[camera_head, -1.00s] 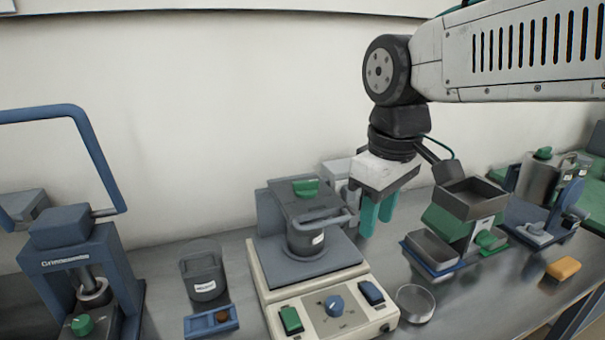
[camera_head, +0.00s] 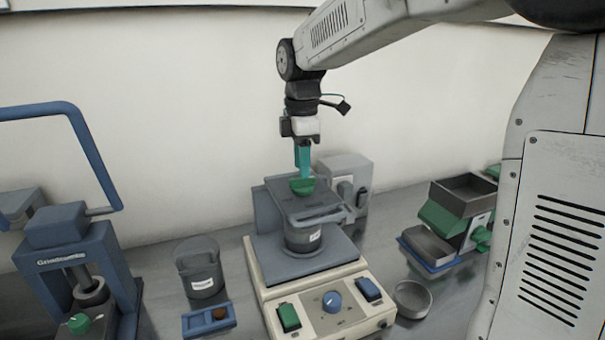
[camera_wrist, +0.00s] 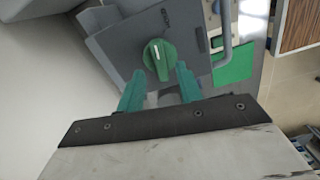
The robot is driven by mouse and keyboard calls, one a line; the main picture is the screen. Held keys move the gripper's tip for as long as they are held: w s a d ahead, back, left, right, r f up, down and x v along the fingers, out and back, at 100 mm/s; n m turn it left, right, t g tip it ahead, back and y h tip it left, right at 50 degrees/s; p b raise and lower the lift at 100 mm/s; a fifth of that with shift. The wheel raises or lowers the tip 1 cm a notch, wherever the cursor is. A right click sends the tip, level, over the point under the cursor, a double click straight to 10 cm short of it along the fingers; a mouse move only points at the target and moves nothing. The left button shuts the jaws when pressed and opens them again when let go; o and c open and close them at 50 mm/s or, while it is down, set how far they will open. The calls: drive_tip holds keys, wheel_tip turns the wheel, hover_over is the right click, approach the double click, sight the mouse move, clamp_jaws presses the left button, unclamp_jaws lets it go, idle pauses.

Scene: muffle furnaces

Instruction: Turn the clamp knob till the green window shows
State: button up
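The green clamp knob (camera_head: 302,186) sits on top of the grey lid (camera_head: 318,206) of the cream-based machine. In the wrist view the knob (camera_wrist: 159,60) shows a white pointer line, and small lettering lies past it on the lid (camera_wrist: 122,45). My gripper (camera_head: 303,174) points straight down just above the knob. In the wrist view my gripper (camera_wrist: 160,80) has its two teal fingers apart, with the knob between and slightly beyond their tips. I cannot tell whether they touch it. No green window can be made out for certain.
A lidded grey pot (camera_head: 203,270) stands left, a round dish (camera_head: 412,298) right. A grey box (camera_head: 352,170) stands close behind.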

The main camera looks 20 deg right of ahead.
sight(303, 184)
drive_tip(key=shift+f, duration=1.6)
clamp_jaws()
drive_tip(key=shift+m, duration=1.2)
unclamp_jaws()
